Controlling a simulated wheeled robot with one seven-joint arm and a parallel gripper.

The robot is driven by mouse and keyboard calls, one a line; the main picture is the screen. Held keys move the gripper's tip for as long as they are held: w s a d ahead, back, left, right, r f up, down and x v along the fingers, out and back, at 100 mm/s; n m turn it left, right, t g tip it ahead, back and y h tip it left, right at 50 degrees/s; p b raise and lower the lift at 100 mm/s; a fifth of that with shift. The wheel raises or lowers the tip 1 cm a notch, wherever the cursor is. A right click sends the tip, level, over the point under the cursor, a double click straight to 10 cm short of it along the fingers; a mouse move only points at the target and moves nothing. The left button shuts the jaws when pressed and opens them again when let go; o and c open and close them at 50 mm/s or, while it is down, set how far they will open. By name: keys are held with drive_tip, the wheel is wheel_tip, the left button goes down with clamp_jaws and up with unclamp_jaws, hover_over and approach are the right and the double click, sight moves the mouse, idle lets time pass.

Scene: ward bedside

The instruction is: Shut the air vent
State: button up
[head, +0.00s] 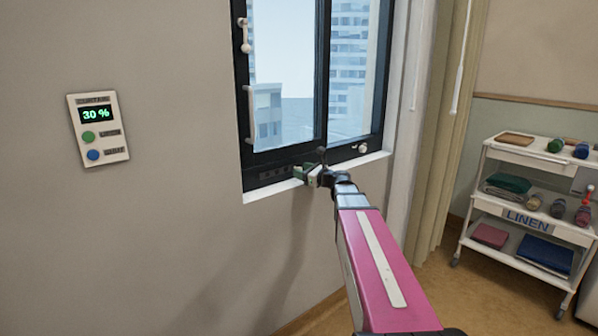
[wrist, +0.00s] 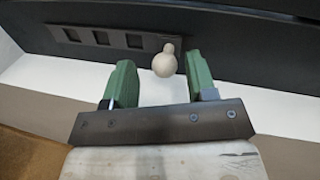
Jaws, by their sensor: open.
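The air vent (wrist: 118,40) is a dark strip low in the black window frame, with several dark slots. Its pale round knob (wrist: 164,62) is at the strip's right end in the wrist view. My gripper (wrist: 155,78) is open, with its green fingers on either side of the knob in that view. I cannot tell whether either finger touches the knob. In the head view the vent (head: 273,173) shows left of my gripper (head: 312,172), which hides the knob.
A white sill (head: 262,191) runs just below the vent. The window has white handles (head: 246,36) at left and another small knob (head: 362,148) at lower right. A wall panel (head: 98,129) reads 30 %. A linen cart (head: 527,218) stands at right.

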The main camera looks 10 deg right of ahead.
drive_tip(key=v, duration=0.8)
drive_tip(key=shift+s+d, duration=0.2)
drive_tip(key=shift+s, duration=0.1)
drive_tip(key=s+a+f+n+g+h, duration=0.1)
drive_tip(key=s+a+f+n+g, duration=0.25)
drive_tip(key=f, duration=0.25)
drive_tip(key=s+a+f+n+g+h, duration=0.1)
drive_tip(key=s+a+f+n+g, duration=0.1)
drive_tip(key=f+n, duration=0.3)
drive_tip(key=s+a+f+n+g+h, duration=0.1)
drive_tip(key=s+a+f+n+g, duration=0.15)
drive_tip(key=f, duration=0.45)
drive_tip(key=s+d+f+n+g+h, duration=0.2)
drive_tip(key=s+f+n+g+h, duration=0.3)
drive_tip(key=s+f+n, duration=0.8)
drive_tip(key=f+n+h, duration=0.1)
drive_tip(key=h, duration=0.2)
drive_tip(key=shift+s+d+n+g+h, duration=0.2)
drive_tip(key=shift+n+g+h, duration=0.1)
drive_tip(key=shift+h, duration=0.1)
drive_tip(key=shift+c, duration=0.5)
